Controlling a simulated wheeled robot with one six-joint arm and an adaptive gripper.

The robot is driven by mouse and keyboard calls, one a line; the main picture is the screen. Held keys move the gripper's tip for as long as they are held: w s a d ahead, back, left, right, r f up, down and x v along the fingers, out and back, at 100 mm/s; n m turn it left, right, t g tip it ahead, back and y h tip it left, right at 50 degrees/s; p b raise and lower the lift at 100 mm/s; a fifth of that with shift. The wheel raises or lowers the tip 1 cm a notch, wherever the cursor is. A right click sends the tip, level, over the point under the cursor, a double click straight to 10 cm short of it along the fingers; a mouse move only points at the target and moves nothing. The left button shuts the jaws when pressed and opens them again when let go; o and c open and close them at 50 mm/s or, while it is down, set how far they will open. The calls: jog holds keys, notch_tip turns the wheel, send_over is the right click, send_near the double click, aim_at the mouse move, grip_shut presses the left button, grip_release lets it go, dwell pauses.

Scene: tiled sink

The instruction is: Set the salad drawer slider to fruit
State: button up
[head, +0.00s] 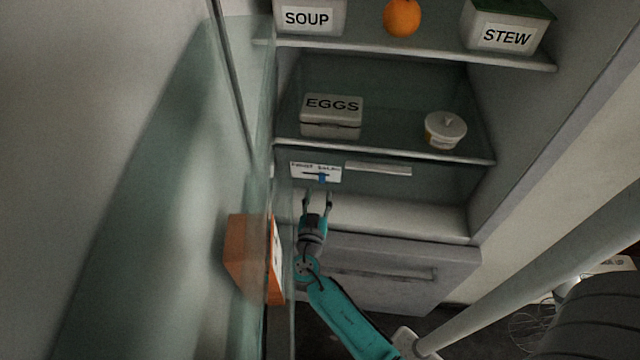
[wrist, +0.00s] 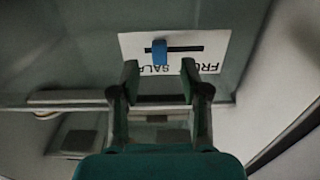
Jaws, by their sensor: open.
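The salad drawer slider is a small blue knob (head: 322,178) on a dark slot in a white label (head: 301,168) on the drawer front, below the lower glass shelf. The label's left word looks like FRUIT and its right word like SALAD. The knob sits toward the SALAD end. In the wrist view the label (wrist: 216,42) appears upside down, with the knob (wrist: 159,50) at the left part of the slot. My gripper (head: 317,197) is open and empty just below the label. In the wrist view its fingertips (wrist: 160,78) are either side of the knob's line; I see no contact.
An egg box (head: 331,117) and a white lidded pot (head: 444,129) stand on the shelf above. A pale handle strip (head: 378,168) is right of the label. An orange carton (head: 250,258) stands left of my arm by the open door. A grey drawer (head: 400,270) is below.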

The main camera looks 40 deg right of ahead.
aim_at(321, 181)
jog(key=shift+x, duration=2.5)
grip_shut()
